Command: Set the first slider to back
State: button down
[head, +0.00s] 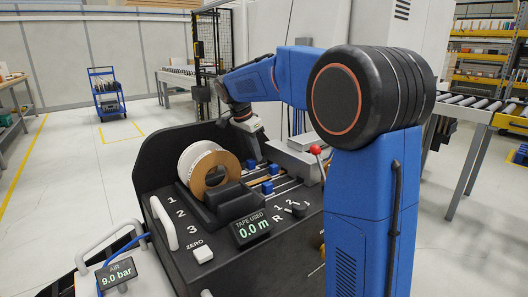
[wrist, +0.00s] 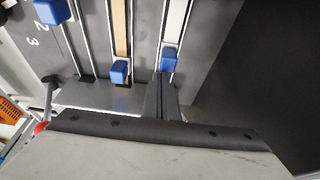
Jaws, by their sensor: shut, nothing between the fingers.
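The console (head: 150,160) carries three blue slider knobs in parallel slots. The far knob (head: 250,164), probably the first slider, is just beside my gripper (head: 260,158); the middle knob (head: 273,169) and near knob (head: 267,187) stand closer to the camera. In the wrist view the right knob (wrist: 170,58) sits right at the tip of my shut, empty gripper (wrist: 161,80); I cannot tell if they touch. The middle knob (wrist: 119,71) is left of the fingers, and the left knob (wrist: 52,10) is at the upper left.
A tape reel (head: 196,168) stands left of the sliders. A red-topped lever (head: 315,150) and a rotary selector (head: 295,209) are to their right and front. A display (head: 252,227) reads 0.0 m. Dark empty space lies right of the panel in the wrist view.

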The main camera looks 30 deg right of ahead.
jog(key=a, duration=0.2)
jog(key=s+a, duration=0.1)
jog(key=a, duration=0.2)
jog(key=shift+a, duration=0.15)
